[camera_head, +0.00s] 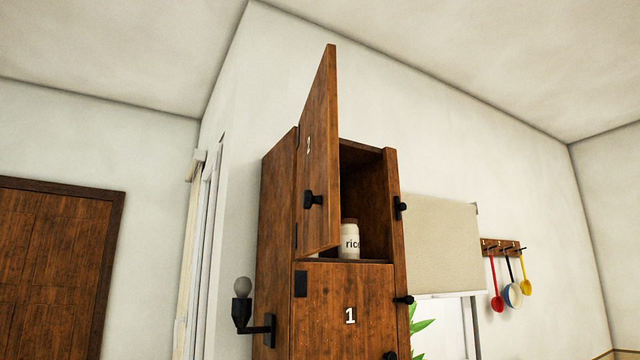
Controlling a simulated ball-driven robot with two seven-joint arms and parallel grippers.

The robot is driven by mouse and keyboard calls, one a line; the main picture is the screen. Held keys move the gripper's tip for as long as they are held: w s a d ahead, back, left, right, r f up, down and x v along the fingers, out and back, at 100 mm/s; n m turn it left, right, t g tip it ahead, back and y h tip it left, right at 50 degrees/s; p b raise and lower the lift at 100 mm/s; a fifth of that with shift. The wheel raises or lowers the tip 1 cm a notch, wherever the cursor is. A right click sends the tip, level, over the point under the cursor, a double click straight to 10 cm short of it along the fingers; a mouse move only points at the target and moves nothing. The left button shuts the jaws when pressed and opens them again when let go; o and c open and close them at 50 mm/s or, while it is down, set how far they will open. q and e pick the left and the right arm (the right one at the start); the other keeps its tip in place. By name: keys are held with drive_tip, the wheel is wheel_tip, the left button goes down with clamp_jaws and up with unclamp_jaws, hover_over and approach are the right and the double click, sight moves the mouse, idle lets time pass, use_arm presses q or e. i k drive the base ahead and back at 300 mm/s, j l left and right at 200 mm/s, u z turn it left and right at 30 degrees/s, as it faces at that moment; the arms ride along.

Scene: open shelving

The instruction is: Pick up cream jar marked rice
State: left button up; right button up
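The cream jar marked rice (350,240) stands upright inside the open upper compartment of a tall wooden cabinet (277,230). Its left part is hidden behind the open cabinet door (319,165), and only "ric" of its label shows clearly. The jar rests near the front of the compartment floor. Neither of my grippers is in view.
The open door has a black knob (313,200) and swings out to the left. The lower door marked 1 (345,318) is shut. A lamp (242,305) sticks out at the cabinet's left. Utensils (511,290) hang on the right wall.

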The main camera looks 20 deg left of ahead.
sight(349, 247)
drive_tip(key=i+l+u, duration=0.1)
drive_tip(key=l+u, duration=1.2)
drive_tip(key=l, duration=0.15)
